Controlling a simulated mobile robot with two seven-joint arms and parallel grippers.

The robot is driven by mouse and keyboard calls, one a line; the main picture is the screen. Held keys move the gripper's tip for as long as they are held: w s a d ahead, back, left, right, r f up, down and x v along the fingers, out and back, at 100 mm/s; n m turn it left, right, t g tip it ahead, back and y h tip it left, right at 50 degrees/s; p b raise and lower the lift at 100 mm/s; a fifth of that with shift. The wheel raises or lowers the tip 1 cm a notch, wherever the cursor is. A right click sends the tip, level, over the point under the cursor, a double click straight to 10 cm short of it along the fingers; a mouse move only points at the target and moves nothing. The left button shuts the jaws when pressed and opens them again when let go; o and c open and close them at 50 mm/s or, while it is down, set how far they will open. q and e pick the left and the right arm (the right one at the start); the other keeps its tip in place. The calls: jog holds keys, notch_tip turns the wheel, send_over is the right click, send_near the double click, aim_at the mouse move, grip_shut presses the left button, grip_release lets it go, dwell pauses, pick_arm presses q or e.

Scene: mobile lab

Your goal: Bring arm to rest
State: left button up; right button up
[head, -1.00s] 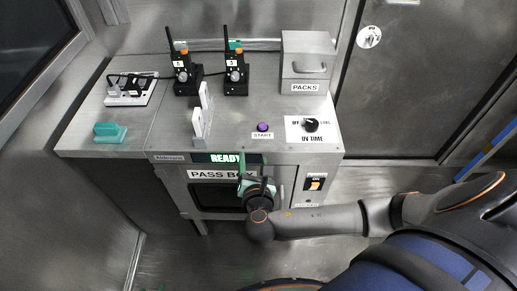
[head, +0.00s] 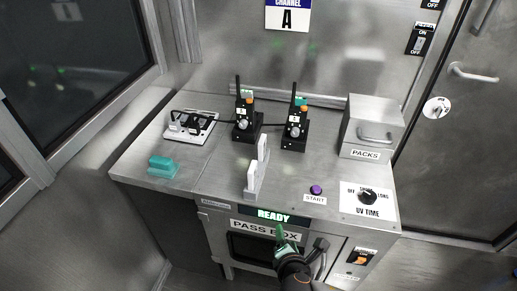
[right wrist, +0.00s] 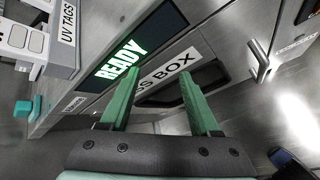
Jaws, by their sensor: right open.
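My right gripper (head: 283,236) is in front of the pass box (head: 262,246), at the lower middle of the head view. In the right wrist view its two green fingers (right wrist: 158,95) are apart with nothing between them. Beyond them are the "PASS BOX" label (right wrist: 166,74) and the lit "READY" display (right wrist: 122,58). The pass box door window is dark and partly hidden by my gripper. My left gripper is not in view.
The bench top carries two radios (head: 247,121) in a charger, a PACKS box (head: 372,127), a white tag holder (head: 257,168), a teal block (head: 162,166), a tray (head: 191,125), a purple START button (head: 316,189) and a UV time dial (head: 368,196). A door stands at right.

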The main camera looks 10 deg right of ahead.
jog(key=s+a+f+m+g+y+p, duration=0.2)
jog(key=s+a+f+m+y, duration=0.25)
jog(key=s+m, duration=0.5)
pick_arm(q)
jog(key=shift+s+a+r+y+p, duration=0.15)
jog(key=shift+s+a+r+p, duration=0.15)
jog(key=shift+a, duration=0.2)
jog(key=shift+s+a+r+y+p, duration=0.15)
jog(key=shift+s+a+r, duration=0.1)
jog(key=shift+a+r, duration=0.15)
pick_arm(e)
jog(key=s+d+m, duration=0.1)
jog(key=m, duration=0.2)
jog(key=s+d+m, duration=0.1)
jog(key=d+m, duration=0.1)
jog(key=m, duration=0.2)
jog(key=d+m+t, duration=0.1)
jog(key=m, duration=0.3)
jog(key=shift+s+d+r+y, duration=0.15)
jog(key=shift+s+r+y, duration=0.2)
jog(key=shift+s, duration=0.05)
dwell(1.1)
